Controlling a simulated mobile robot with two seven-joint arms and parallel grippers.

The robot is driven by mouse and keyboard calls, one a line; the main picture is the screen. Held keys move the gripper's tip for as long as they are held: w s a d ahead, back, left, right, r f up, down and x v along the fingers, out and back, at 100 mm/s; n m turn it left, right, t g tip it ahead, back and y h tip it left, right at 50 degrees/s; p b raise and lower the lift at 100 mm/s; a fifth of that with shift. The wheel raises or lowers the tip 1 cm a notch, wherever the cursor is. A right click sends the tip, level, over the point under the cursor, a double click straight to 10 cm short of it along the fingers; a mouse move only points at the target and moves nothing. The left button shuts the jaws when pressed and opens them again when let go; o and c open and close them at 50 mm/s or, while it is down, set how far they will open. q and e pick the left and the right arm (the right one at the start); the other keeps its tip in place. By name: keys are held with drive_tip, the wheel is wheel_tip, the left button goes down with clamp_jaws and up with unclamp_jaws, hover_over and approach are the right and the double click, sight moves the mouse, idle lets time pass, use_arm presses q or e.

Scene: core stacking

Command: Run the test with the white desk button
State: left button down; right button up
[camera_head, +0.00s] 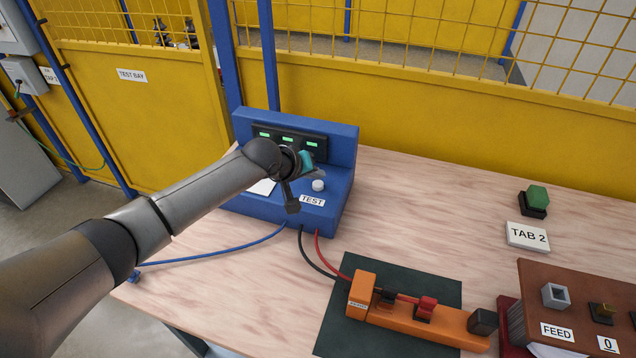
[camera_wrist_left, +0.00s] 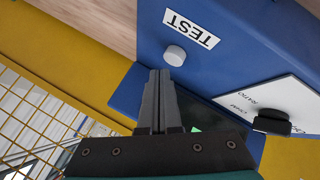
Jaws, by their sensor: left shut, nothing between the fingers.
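The white desk button (camera_head: 318,185) is a small round knob on the sloped face of a blue test box, by the TEST label (camera_head: 311,200). In the left wrist view the button (camera_wrist_left: 175,55) lies just beyond my fingertips, slightly to their right. My left gripper (camera_head: 316,173) is over the blue box, pointing down at the button from behind it. Its fingers (camera_wrist_left: 160,72) are shut together and empty. I cannot tell whether they touch the button. My right gripper is in neither view.
The blue box (camera_head: 345,148) has three lit green displays (camera_head: 288,139). A white card with a black knob (camera_wrist_left: 272,123) is beside the button. An orange fixture (camera_head: 380,310) sits on a dark mat (camera_head: 330,335). A green button (camera_head: 537,197) and brown FEED box (camera_head: 535,285) stand right.

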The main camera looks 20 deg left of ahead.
sight(316, 187)
use_arm(q)
drive_tip(key=shift+f, duration=0.1)
idle(0.7)
drive_tip(key=shift+f, duration=0.3)
drive_tip(key=shift+f, duration=0.55)
idle(0.6)
idle(0.3)
drive_tip(key=shift+r+p, duration=0.95)
drive_tip(key=shift+p, duration=0.1)
drive_tip(key=shift+r, duration=0.1)
wheel_tip(316, 187, up, 5)
drive_tip(key=p, duration=0.5)
drive_tip(key=shift+p, duration=0.35)
